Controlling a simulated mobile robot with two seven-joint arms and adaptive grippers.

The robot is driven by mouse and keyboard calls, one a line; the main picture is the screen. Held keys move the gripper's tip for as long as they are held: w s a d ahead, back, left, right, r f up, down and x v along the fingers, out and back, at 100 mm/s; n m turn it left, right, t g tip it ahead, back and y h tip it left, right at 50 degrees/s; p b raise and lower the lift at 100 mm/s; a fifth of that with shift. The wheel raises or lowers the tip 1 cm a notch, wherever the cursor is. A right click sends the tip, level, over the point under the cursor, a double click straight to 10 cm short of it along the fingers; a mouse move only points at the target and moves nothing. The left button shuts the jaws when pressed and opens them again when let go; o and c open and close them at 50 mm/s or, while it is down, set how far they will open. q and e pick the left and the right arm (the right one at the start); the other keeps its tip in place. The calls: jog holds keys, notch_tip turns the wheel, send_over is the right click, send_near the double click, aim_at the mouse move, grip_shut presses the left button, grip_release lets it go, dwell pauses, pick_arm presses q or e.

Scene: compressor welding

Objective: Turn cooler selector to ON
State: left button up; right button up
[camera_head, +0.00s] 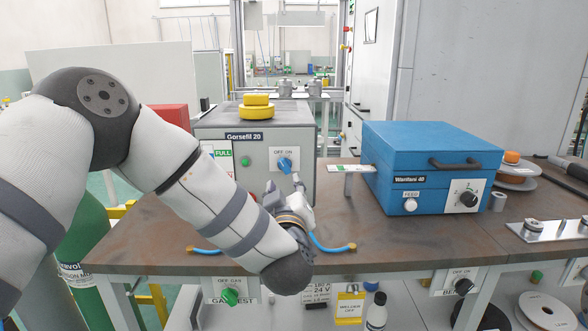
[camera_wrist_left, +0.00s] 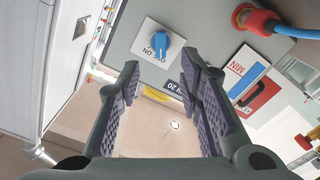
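The grey box (camera_head: 268,140) marked "Gorsefil 20" stands on the workbench. Its blue selector knob (camera_head: 284,165) sits on a white OFF/ON plate on the front face. In the left wrist view the knob (camera_wrist_left: 161,41) shows on its plate, upside down, beyond the fingertips. I cannot tell surely which mark it points to. My left gripper (camera_head: 297,185) is in front of the box, just below and right of the knob. My right gripper is not in view.
A small sign stand (camera_head: 350,168) is between the boxes. A blue hose (camera_head: 330,245) lies below my gripper. Yellow pieces (camera_head: 256,110) sit on the grey box.

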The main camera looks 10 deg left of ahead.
aim_at(285, 168)
pick_arm(q)
jog(key=x, duration=0.3)
jog(key=b+x, duration=0.1)
jog(key=x, duration=0.2)
jog(key=f+x, duration=0.1)
jog(key=x, duration=0.2)
jog(key=shift+a+b, duration=0.1)
jog(key=shift+b, duration=0.25)
jog(key=shift+w+a+r, duration=0.1)
jog(key=shift+w+r, duration=0.1)
jog(key=shift+w, duration=0.1)
jog(key=shift+w+r, duration=0.15)
jog(key=shift+r, duration=0.05)
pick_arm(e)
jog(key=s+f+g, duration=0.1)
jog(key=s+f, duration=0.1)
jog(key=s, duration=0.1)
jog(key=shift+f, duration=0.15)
pick_arm(q)
grip_shut()
